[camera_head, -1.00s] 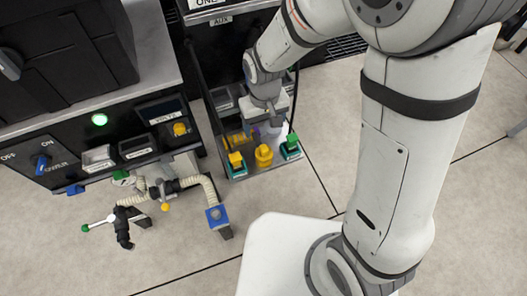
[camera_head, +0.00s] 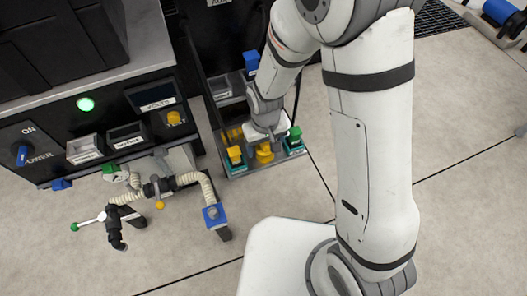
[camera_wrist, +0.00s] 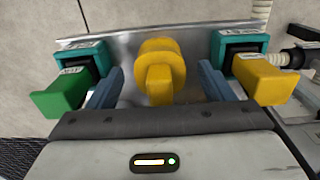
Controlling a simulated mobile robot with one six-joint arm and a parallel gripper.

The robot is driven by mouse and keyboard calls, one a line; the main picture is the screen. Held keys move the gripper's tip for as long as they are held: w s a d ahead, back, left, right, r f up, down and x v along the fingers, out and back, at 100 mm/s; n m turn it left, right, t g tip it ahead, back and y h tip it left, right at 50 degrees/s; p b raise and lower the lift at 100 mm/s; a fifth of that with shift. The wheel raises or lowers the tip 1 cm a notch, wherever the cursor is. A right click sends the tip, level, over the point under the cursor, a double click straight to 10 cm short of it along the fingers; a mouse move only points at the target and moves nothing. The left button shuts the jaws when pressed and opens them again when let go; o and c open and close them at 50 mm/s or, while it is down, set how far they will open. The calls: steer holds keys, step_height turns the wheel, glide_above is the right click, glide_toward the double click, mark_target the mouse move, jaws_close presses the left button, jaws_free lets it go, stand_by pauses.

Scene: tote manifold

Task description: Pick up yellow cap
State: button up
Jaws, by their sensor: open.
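The yellow cap (camera_wrist: 161,72) is in the middle of the wrist view, round with a raised grip, in front of a grey metal plate (camera_wrist: 205,42). My gripper (camera_wrist: 168,88) is open, with one blue-grey finger on each side of the cap and gaps between. In the head view the cap (camera_head: 264,153) is partly hidden by my gripper (camera_head: 268,135), which is over it at the tray's front end. I cannot tell the exact height between them.
Close outside my fingers are a green block (camera_wrist: 62,95) and a yellow block (camera_wrist: 265,80), each in a teal holder. A hose assembly (camera_head: 160,190) stands left of the tray. A panel with a lit green lamp (camera_head: 85,104) is further left.

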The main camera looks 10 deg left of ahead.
steer(key=shift+f, duration=0.5)
steer(key=shift+c, duration=0.4)
steer(key=c, duration=1.1)
